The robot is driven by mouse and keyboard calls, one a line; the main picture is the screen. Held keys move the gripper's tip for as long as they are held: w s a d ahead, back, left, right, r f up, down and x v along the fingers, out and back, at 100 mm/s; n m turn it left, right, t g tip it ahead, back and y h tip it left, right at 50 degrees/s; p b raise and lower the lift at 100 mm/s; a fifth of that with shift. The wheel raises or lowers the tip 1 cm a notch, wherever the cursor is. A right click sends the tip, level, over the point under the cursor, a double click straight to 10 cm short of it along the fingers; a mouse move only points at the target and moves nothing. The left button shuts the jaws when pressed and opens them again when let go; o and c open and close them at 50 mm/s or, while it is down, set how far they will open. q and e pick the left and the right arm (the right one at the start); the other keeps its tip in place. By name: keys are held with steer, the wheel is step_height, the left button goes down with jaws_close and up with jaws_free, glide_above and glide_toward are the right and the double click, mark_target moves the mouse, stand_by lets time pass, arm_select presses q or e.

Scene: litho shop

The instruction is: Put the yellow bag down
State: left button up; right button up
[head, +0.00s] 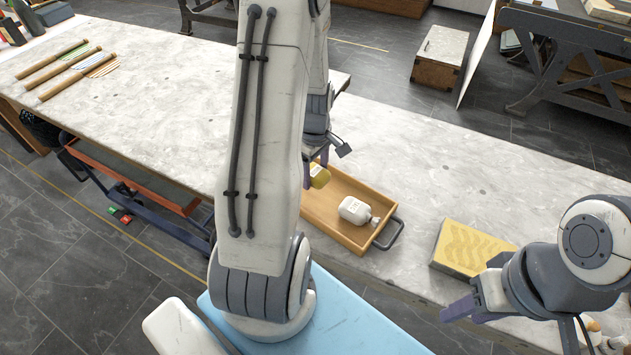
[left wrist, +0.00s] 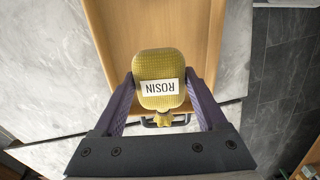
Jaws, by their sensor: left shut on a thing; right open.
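The yellow bag (head: 319,176) has a white label reading ROSIN in the left wrist view (left wrist: 158,65). My left gripper (head: 318,163) is shut on it, with purple fingers on both sides of the bag. In the head view the bag shows at the far left end of the wooden tray (head: 361,193), partly hidden by my left arm. The left wrist view shows the tray's floor (left wrist: 120,25) behind the bag; I cannot tell whether they touch. My right gripper (head: 472,292) is open and empty near the table's front edge.
A yellow-topped block (head: 472,247) sits on the pale table (head: 440,160) near my right gripper. The table behind the tray is clear.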

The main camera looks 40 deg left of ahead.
arm_select(q)
steer(key=shift+a+f, duration=0.1)
steer(key=shift+f, duration=1.95)
steer(key=shift+f, duration=0.1)
steer(key=o, duration=1.2)
steer(key=shift+o, duration=0.2)
